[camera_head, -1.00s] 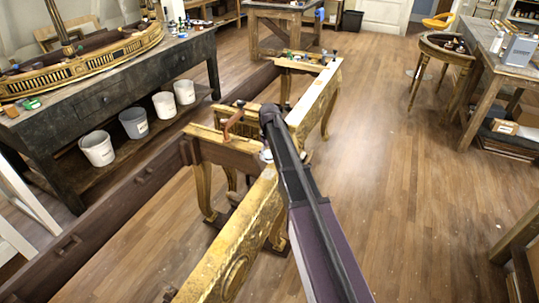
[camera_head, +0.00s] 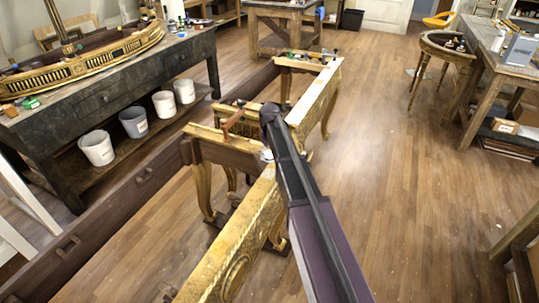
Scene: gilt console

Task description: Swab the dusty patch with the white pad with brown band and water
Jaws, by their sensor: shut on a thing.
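The gilt console frame (camera_head: 225,252) runs from the bottom left up toward the middle, with worn pale gold on its long rail. A small white and bluish thing (camera_head: 266,155) shows at the rail's far end beside my dark arm. I cannot tell whether it is the white pad; no brown band is visible. My arm crosses over the rail, and its far joint is above the console's middle. My gripper is hidden behind the arm. I cannot pick out the dusty patch with certainty, and no water is distinguishable.
A dark workbench (camera_head: 75,107) stands at the left with several buckets (camera_head: 97,148) on its lower shelf. A long brown rail (camera_head: 110,212) lies along the left of the console. A round stool-like table (camera_head: 446,45) and a bench are at the right. The wooden floor (camera_head: 410,190) there is clear.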

